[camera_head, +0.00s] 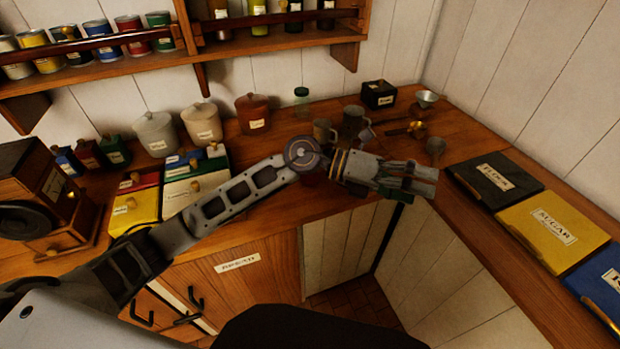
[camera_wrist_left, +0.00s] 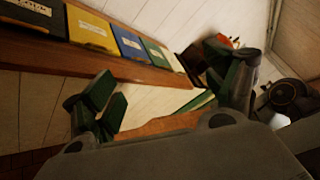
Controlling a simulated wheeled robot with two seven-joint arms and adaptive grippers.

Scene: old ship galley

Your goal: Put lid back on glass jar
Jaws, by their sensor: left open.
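A small glass jar (camera_head: 302,102) stands at the back of the wooden counter, near the wall. Its top looks dark green; I cannot tell whether that is a lid on it. I cannot make out a separate loose lid. My left gripper (camera_head: 425,181) is open and empty, over the front edge of the counter's inner corner, to the right of and nearer than the jar. In the left wrist view the spread green-padded fingers of the left gripper (camera_wrist_left: 168,92) have nothing between them. My right gripper is not in view.
Metal mugs (camera_head: 352,120), a black box (camera_head: 378,94) and a funnel (camera_head: 427,98) crowd the back corner. Crocks (camera_head: 202,123) stand to the left. Labelled black, yellow and blue lids (camera_head: 550,230) line the right counter. A shelf (camera_head: 110,70) hangs above.

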